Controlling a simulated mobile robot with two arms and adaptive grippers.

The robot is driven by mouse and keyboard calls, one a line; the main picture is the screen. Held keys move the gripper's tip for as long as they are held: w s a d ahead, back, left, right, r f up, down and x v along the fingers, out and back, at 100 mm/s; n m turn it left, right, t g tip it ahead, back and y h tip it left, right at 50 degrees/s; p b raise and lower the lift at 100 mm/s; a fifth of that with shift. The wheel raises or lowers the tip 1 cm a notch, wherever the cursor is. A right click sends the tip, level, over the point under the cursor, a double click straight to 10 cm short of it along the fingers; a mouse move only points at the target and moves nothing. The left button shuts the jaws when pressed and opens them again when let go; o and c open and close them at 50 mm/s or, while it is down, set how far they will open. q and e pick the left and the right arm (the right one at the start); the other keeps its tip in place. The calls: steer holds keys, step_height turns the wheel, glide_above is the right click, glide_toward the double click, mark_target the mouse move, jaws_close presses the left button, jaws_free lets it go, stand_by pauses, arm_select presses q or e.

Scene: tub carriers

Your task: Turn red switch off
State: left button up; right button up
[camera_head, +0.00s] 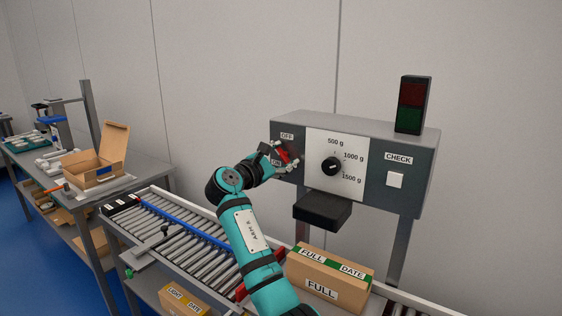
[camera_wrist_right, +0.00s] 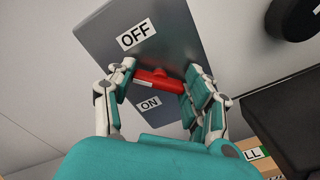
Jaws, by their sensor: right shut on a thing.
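The red switch (camera_head: 284,155) is on the left part of the grey control box (camera_head: 429,146), between the OFF label above and the ON label below. In the right wrist view the red switch (camera_wrist_right: 158,78) lies crosswise between the two fingers, between the OFF and ON labels. My right gripper (camera_head: 281,158) is at the switch and shut on it; it also shows in the right wrist view (camera_wrist_right: 160,85). Part of the switch is hidden by the fingers in the head view. My left gripper is not in view.
A dial (camera_head: 331,166) and a white CHECK button (camera_head: 395,180) are right of the switch. A dark block (camera_head: 322,210) juts out below the box. A red and green lamp (camera_head: 413,104) stands on top. A FULL carton (camera_head: 328,275) sits on the roller conveyor (camera_head: 178,250).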

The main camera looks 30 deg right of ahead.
steer(key=m+b, duration=0.1)
steer(key=m, duration=0.2)
steer(key=m+b, duration=0.1)
steer(key=shift+f+m+b, duration=0.25)
steer(key=shift+m+b, duration=0.05)
steer(key=shift+b, duration=0.05)
steer(key=m+b, duration=0.2)
steer(key=m, duration=0.2)
steer(key=shift+s, duration=0.1)
steer(key=shift+b, duration=0.3)
steer(key=o, duration=1.2)
steer(key=shift+a, duration=0.15)
steer(key=v, duration=1.1)
steer(key=shift+s+a, duration=0.15)
steer(key=shift+a, duration=0.2)
